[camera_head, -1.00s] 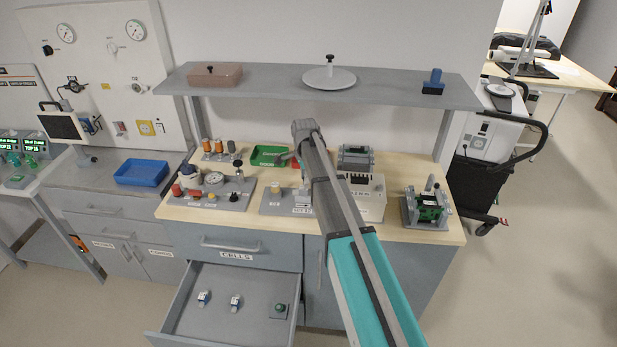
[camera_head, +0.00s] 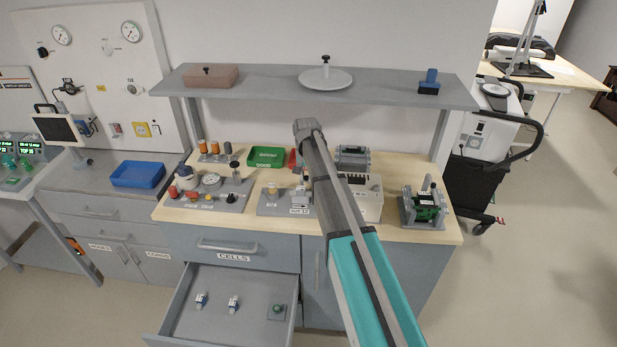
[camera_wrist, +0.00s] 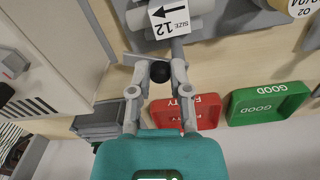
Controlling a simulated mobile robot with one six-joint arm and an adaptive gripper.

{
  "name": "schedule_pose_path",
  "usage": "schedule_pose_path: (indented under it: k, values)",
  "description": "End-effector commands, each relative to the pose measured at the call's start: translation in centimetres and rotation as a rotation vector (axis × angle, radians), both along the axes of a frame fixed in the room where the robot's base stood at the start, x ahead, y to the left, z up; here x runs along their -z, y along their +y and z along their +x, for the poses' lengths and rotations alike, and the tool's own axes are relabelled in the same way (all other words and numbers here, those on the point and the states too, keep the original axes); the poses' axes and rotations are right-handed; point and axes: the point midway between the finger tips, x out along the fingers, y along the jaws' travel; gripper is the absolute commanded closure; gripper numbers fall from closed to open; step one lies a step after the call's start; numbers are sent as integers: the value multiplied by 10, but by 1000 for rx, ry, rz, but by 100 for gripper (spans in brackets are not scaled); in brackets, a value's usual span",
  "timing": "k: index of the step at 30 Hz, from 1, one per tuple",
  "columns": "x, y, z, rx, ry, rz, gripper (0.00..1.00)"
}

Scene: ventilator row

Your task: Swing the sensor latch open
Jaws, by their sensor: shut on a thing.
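In the wrist view my gripper (camera_wrist: 159,68) is closed around a black ball knob (camera_wrist: 160,71), which sits between its two grey fingers. The knob is beside a grey fixture (camera_wrist: 207,35) that carries a white "SIZE 12" label (camera_wrist: 170,18) with an arrow. I cannot tell for sure that this knob is the sensor latch's handle, or how far the latch is swung. In the head view the labelled grey plate (camera_head: 272,207) lies on the wooden bench, and my arm hides part of it and most of my gripper.
A green "GOOD" tray (camera_wrist: 270,102) and a red tray (camera_wrist: 186,112) lie beside my gripper. A white slotted box (camera_head: 369,205) and a green-and-grey device (camera_head: 426,207) stand to the right. The cells drawer (camera_head: 228,310) is open below; a shelf (camera_head: 290,93) hangs above.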

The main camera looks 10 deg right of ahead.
Motion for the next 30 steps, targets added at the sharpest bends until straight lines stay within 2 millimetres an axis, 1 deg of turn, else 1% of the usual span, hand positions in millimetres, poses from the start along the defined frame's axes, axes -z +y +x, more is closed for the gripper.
schedule_pose_path:
  k: [3, 9, 15, 21, 30]
  values:
    - [0, -2, 1, -105, 3, 1, 100]
    - [0, -3, 4, -257, 3, 2, 100]
    - [0, -4, 6, -353, 1, 3, 100]
    - [0, -4, 7, -394, 0, 2, 100]
    - [0, -5, 8, -398, -2, 2, 100]
